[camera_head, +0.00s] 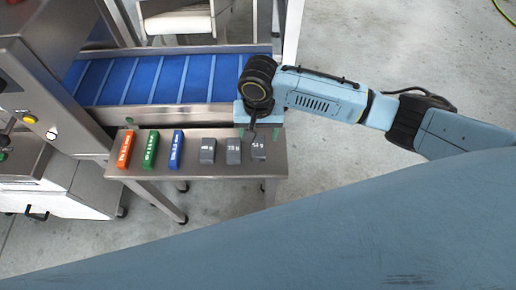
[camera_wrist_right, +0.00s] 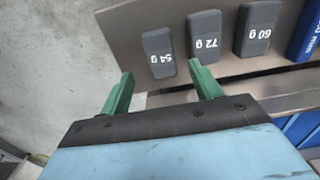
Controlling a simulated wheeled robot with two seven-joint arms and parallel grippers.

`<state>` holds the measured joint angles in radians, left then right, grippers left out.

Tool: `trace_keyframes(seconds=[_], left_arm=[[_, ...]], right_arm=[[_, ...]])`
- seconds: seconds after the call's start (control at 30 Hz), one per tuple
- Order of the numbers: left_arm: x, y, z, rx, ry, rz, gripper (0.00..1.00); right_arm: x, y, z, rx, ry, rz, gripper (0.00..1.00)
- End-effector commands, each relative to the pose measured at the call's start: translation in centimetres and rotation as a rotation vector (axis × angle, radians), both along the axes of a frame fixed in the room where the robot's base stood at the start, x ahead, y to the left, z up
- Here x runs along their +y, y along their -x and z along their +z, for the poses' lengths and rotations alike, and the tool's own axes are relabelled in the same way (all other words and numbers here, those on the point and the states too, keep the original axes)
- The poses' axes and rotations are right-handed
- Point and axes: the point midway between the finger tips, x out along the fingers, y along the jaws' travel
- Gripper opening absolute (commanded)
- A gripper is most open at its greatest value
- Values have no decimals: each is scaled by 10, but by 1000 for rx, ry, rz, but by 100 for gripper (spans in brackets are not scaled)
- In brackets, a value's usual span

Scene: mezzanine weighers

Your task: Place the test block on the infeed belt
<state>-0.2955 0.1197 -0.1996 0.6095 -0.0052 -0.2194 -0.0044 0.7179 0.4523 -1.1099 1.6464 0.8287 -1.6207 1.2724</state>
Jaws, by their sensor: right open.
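A row of blocks lies on a steel shelf (camera_head: 225,185) in front of the blue infeed belt (camera_head: 150,80). From the left they are orange (camera_head: 125,149), green (camera_head: 150,149) and blue (camera_head: 176,149), then three grey ones. In the right wrist view the grey blocks read 54 g (camera_wrist_right: 158,53), 72 g (camera_wrist_right: 204,36) and 60 g (camera_wrist_right: 257,30). I cannot tell which is the test block. My right gripper (camera_head: 259,132) is open and empty, near the rightmost grey block, the 54 g one. Its green fingers (camera_wrist_right: 162,72) point toward that block. My left gripper is out of view.
A steel machine housing (camera_head: 45,75) with buttons stands left of the belt. A metal rail (camera_head: 155,114) runs between belt and shelf. Bare concrete floor (camera_head: 350,40) is clear on the right; a yellow-green cable (camera_head: 503,10) lies at the top right.

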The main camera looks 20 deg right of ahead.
Motion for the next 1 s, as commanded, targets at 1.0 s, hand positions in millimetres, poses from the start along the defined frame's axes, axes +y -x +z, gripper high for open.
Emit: trace_keyframes(seconds=[1.0], left_arm=[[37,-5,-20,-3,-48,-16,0]], right_arm=[[2,1,-60,-2,0,2,36]])
